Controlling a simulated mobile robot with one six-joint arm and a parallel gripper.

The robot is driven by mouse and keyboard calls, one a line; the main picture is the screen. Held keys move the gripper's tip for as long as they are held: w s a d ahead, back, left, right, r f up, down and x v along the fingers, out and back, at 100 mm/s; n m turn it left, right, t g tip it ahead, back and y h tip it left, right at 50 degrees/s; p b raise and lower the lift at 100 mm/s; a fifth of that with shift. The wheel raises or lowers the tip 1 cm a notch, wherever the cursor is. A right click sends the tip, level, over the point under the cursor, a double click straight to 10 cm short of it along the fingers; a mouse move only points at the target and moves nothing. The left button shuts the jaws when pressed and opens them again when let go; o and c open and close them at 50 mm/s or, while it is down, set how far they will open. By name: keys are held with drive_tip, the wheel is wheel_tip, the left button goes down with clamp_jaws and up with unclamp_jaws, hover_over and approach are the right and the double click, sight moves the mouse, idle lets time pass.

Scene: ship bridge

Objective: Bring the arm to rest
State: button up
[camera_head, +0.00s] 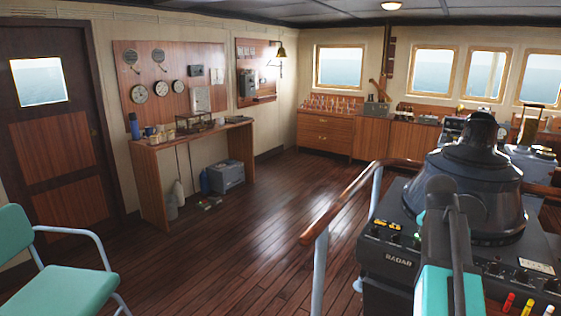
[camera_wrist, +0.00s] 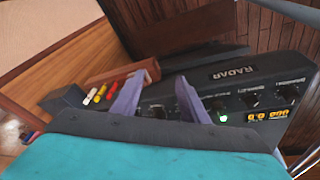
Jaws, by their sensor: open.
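In the wrist view my gripper (camera_wrist: 157,98) is open, with its two purple-grey fingers apart and nothing between them. The fingers point toward the dark radar console (camera_wrist: 285,65), in front of its knob panel. I cannot tell whether they touch it. In the head view the radar console (camera_head: 385,258) stands at the lower right, and a teal and dark grey part of my arm rises in front of it. The fingertips cannot be made out in the head view.
A black radar hood (camera_head: 470,190) tops the console. Red, yellow and white sticks (camera_wrist: 101,93) lie by its edge. A wooden handrail (camera_head: 345,200) runs beside it. A teal chair (camera_head: 60,285) stands at left, a wooden side table (camera_head: 150,185) behind. The middle floor is clear.

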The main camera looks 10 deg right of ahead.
drive_tip(key=s+a+f+n+g+y, duration=0.1)
drive_tip(key=a+f+n, duration=0.1)
drive_tip(key=a+f, duration=0.7)
drive_tip(key=s+a+f+n+g, duration=0.15)
drive_tip(key=a+f, duration=0.35)
drive_tip(key=f, duration=0.9)
drive_tip(key=s+a+f+n+g+y, duration=0.1)
drive_tip(key=s+a+f+g, duration=0.1)
drive_tip(key=a+f, duration=0.65)
drive_tip(key=s+a+f+n+g, duration=0.1)
drive_tip(key=s+a+f+n, duration=0.4)
drive_tip(key=s+f, duration=0.6)
drive_tip(key=s+a+f+n+y+b, duration=0.1)
drive_tip(key=s+a+f+n, duration=0.3)
drive_tip(key=s+a+f, duration=0.4)
drive_tip(key=s+f, duration=0.4)
drive_tip(key=f, duration=0.3)
drive_tip(key=shift+s+a+n+g+y, duration=0.2)
drive_tip(key=shift+a+n+g+y, duration=0.1)
drive_tip(key=shift+n+g, duration=0.05)
